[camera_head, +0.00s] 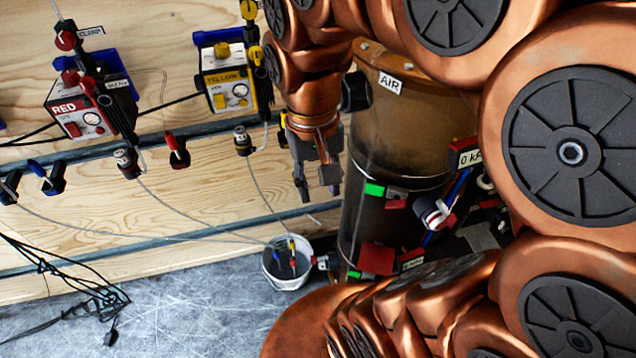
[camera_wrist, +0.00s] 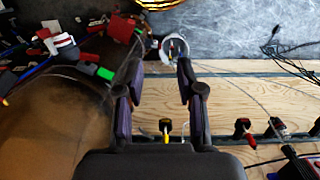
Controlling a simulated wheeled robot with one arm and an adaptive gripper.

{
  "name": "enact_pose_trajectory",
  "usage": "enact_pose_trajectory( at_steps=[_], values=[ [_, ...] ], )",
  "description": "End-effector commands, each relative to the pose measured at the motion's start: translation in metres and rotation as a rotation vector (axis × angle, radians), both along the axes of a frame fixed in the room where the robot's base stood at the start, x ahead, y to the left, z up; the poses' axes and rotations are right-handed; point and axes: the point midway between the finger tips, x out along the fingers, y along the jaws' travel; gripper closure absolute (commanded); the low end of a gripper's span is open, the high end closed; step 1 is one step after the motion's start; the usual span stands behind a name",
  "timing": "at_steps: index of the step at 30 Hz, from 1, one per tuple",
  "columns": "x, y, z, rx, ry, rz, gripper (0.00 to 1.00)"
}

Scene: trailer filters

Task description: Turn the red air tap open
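A small tap with a red handle and black body (camera_head: 178,151) is on the wall rail below the box labelled RED (camera_head: 72,118). In the wrist view the red tap (camera_wrist: 243,130) is right of my gripper. A yellow tap (camera_wrist: 166,128) shows between the finger bases there, nearer my gripper. My gripper (camera_head: 316,184) points down in front of the wooden wall, right of the red tap and clear of it. In the wrist view my gripper (camera_wrist: 159,66) has its fingers spread, with nothing held between them. The red tap's exact handle angle is hard to tell.
A brown tank labelled AIR (camera_head: 390,120) stands close right of my gripper, with red and green fittings. A box labelled YELLOW (camera_head: 228,88) hangs on the wall. A white bucket (camera_head: 287,278) stands on the floor below. Thin hoses cross the wall; black cables (camera_head: 85,295) lie lower left.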

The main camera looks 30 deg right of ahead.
Motion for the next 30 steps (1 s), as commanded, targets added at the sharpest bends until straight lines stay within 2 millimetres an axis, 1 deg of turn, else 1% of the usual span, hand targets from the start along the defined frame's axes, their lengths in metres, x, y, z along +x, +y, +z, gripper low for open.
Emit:
enact_pose_trajectory(
  at_steps=[14, 17, 20, 23, 27, 30],
  values=[
    [0.0, 0.0, -0.001, 0.001, 0.001, 0.002, 0.62],
    [0.002, -0.001, 0.003, -0.001, -0.001, -0.004, 0.62],
    [0.011, -0.008, 0.016, -0.002, -0.006, -0.029, 0.62],
    [0.027, -0.019, 0.039, -0.005, -0.014, -0.076, 0.62],
    [0.051, -0.044, 0.076, -0.011, -0.031, -0.162, 0.62],
    [0.066, -0.063, 0.101, -0.017, -0.04, -0.228, 0.62]
  ],
)
